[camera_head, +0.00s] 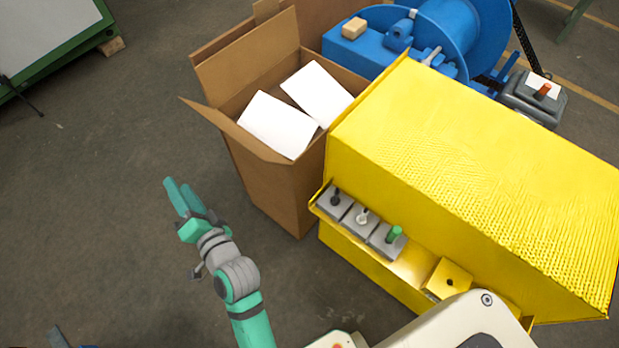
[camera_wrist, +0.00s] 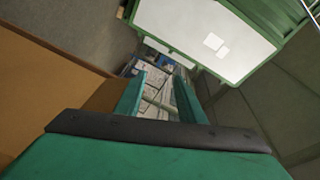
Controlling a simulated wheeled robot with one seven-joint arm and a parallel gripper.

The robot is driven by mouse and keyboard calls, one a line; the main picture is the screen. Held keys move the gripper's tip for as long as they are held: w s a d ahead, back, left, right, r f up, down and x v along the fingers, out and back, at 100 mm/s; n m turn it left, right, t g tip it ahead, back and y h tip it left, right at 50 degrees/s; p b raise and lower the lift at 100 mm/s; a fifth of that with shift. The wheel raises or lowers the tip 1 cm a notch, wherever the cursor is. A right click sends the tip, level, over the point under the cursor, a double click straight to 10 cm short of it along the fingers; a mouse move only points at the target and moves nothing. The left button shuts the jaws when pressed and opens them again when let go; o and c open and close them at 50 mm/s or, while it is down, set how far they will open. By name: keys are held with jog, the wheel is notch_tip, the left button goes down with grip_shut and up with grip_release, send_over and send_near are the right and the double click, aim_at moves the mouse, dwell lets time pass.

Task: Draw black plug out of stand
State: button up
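The black plug (camera_head: 335,198) stands upright in a grey stand (camera_head: 331,210) at the left end of a ledge on the yellow housing. A white-grey plug (camera_head: 362,215) and a green plug (camera_head: 395,234) stand in similar grey blocks beside it. My gripper (camera_head: 176,184) is open and empty, well to the left of the black plug, with the cardboard box between and behind. In the wrist view my two teal fingers (camera_wrist: 158,98) are apart with only background between them. The plugs do not show in the wrist view.
An open cardboard box (camera_head: 275,185) with white sheets stands left of the yellow housing (camera_head: 480,170). A yellow block with a dark hole (camera_head: 449,281) is farther right on the ledge. Blue machinery (camera_head: 455,35) and an orange plug (camera_head: 542,91) on a grey block are behind.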

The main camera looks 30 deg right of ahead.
jog(key=w+r+n+g+y, duration=0.1)
jog(key=w+r+n+y, duration=0.1)
jog(key=w+r+y, duration=0.35)
jog(key=m+g+h, duration=0.4)
jog(key=g+h, duration=0.6)
jog(key=g, duration=0.6)
send_over(336, 192)
notch_tip(336, 192, down, 14)
notch_tip(336, 192, down, 10)
jog(key=shift+d+f, duration=0.1)
jog(key=shift+d, duration=0.05)
jog(key=shift+c, duration=0.6)
grip_shut()
